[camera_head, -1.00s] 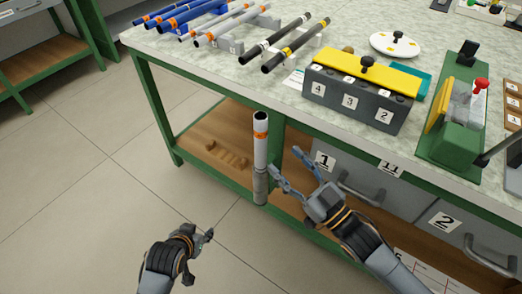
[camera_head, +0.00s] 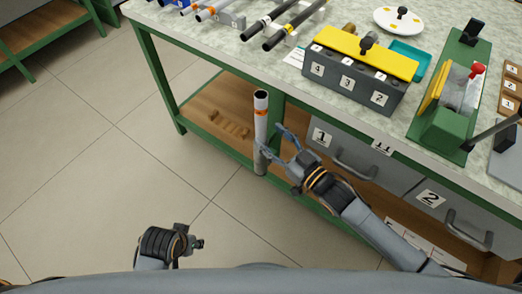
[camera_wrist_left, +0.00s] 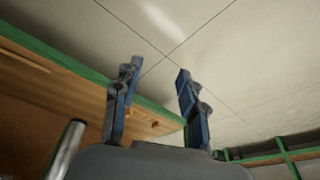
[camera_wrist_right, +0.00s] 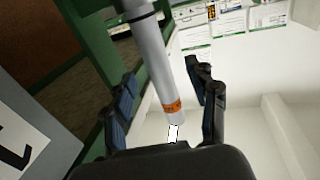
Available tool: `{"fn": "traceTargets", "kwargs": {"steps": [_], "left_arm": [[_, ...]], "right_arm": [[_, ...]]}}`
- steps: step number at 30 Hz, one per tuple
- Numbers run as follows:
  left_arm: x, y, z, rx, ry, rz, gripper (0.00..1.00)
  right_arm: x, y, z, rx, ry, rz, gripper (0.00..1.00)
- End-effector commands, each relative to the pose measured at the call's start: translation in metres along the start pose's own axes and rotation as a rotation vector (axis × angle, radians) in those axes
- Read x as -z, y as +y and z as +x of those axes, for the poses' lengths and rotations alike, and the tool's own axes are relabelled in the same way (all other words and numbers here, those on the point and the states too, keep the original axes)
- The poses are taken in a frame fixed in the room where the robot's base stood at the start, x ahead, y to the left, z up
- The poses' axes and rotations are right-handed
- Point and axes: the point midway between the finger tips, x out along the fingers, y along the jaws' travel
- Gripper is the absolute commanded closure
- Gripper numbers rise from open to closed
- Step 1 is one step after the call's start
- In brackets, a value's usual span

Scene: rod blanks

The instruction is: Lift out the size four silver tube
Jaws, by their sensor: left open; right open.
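A silver tube (camera_head: 260,115) with an orange band near its dark, open top stands upright before the bench's front edge. My left gripper (camera_head: 199,238) is open and empty, low over the floor. A grey metal cylinder (camera_wrist_left: 68,148) shows at the left wrist view's lower left. No size number is readable on the tube.
The bench top holds a grey block (camera_head: 345,84) marked 4, 3, 2 with a yellow top, dark rods (camera_head: 296,22), a white disc (camera_head: 399,20) and a green fixture (camera_head: 450,100). Numbered drawers (camera_head: 365,160) and a wooden shelf (camera_head: 215,112) lie below. The floor at left is clear.

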Motion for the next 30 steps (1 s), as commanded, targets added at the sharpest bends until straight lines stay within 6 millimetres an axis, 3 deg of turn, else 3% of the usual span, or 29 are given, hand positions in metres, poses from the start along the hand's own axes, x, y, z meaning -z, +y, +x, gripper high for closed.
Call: {"fn": "traceTargets", "kwargs": {"steps": [10, 19, 26, 30], "left_arm": [[0.008, -0.002, -0.032, 0.004, 0.019, -0.003, 0.58], [0.009, -0.002, -0.037, 0.004, 0.021, -0.003, 0.58], [0.009, -0.002, -0.037, 0.004, 0.021, -0.003, 0.58], [0.009, -0.002, -0.037, 0.004, 0.022, -0.003, 0.58]], "right_arm": [[-0.002, 0.004, 0.046, -0.001, 0.001, 0.001, 0.42], [-0.001, 0.004, 0.051, -0.001, 0.000, 0.000, 0.42], [-0.001, 0.004, 0.051, -0.001, 0.000, 0.000, 0.87], [-0.001, 0.004, 0.051, 0.000, 0.001, 0.000, 0.88]]}}
